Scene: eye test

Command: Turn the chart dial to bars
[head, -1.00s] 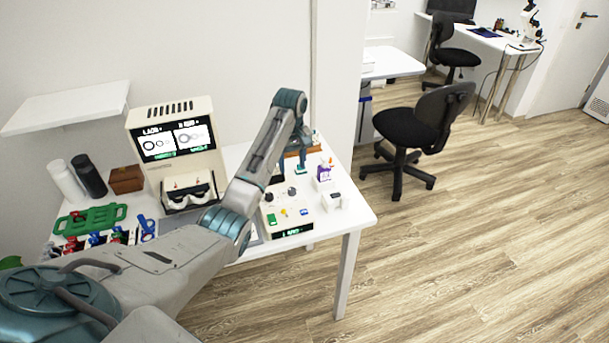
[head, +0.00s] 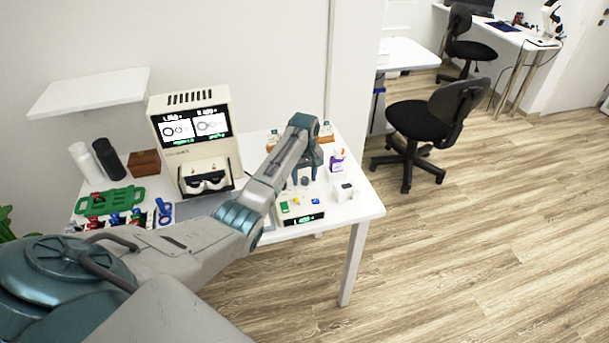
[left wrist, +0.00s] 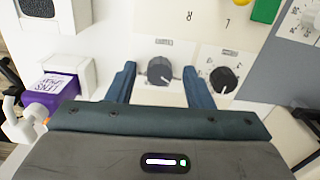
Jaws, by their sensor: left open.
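The control box (head: 317,203) stands on the table, with green, yellow and blue keys and a lit strip at its front. My left gripper (head: 305,179) is over its back part, open. In the left wrist view, a grey round dial (left wrist: 160,70) sits between the spread fingers of the gripper (left wrist: 159,73), with a gap on each side. A darker dial (left wrist: 223,80) is just outside the right finger. Both have small labels that I cannot read, so I cannot tell which is the chart dial. The screen unit (head: 193,101) shows two ring pictures. My right gripper is out of view.
A green tray (head: 110,200), two bottles and a brown box (head: 145,163) are at the left. Chairs and another desk stand farther right.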

